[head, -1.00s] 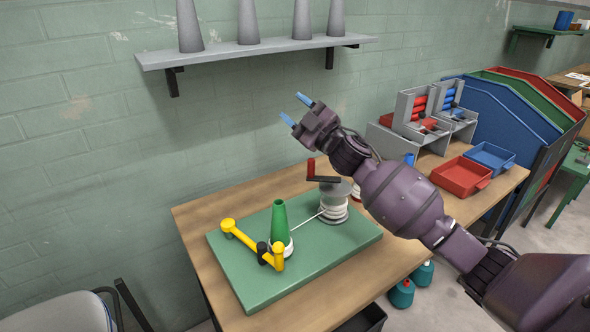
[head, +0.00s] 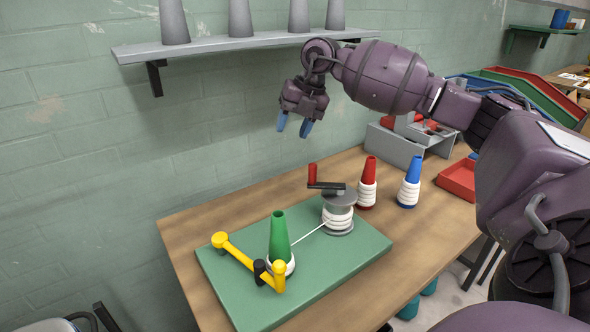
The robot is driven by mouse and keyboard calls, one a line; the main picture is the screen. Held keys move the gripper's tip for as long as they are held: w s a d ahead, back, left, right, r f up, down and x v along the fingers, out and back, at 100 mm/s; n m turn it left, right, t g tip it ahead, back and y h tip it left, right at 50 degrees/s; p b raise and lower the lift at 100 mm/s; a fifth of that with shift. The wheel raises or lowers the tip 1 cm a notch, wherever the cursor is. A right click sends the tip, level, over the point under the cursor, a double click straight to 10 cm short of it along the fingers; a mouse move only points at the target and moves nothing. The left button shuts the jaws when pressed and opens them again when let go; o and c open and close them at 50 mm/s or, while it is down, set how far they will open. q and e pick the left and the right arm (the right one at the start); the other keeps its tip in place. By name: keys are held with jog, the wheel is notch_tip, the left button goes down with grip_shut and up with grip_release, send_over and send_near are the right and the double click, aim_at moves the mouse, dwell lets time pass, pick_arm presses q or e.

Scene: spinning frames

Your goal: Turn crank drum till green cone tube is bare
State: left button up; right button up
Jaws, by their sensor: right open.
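The green cone tube (head: 279,235) stands upright on a green board (head: 225,277), with white yarn around its foot. A white thread runs from it to the crank drum (head: 338,209), a grey drum wound with white yarn. The drum's crank has a dark arm and an upright red handle (head: 312,174). A yellow bracket (head: 245,259) with a black knob lies around the cone's near side. My right gripper (head: 294,128) is open and empty, pointing down in the air above and behind the drum, apart from the crank. My left gripper is not in view.
A red cone (head: 370,170) and a blue cone (head: 413,171), both with white yarn, stand on the wooden table (head: 184,222) right of the drum. A grey shelf (head: 210,48) with several grey cones hangs on the wall. A red tray (head: 458,179) is at the right.

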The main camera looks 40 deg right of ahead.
aim_at(313, 164)
jog(key=s+d+m+g+h, duration=0.1)
jog(key=s+d+f+g+h, duration=0.1)
jog(key=d, duration=0.1)
jog(key=shift+s+d+f+m+h, duration=0.2)
jog(key=shift+m+h, duration=0.1)
jog(key=shift+m, duration=0.1)
jog(key=shift+s+d+m+g, duration=0.1)
jog(key=shift+s+m+g, duration=0.2)
jog(key=shift+s+g, duration=0.15)
notch_tip(313, 164, down, 11)
jog(key=shift+w+r+b, duration=0.1)
jog(key=shift+r+b, duration=0.05)
jog(key=shift+b, duration=0.2)
grip_shut()
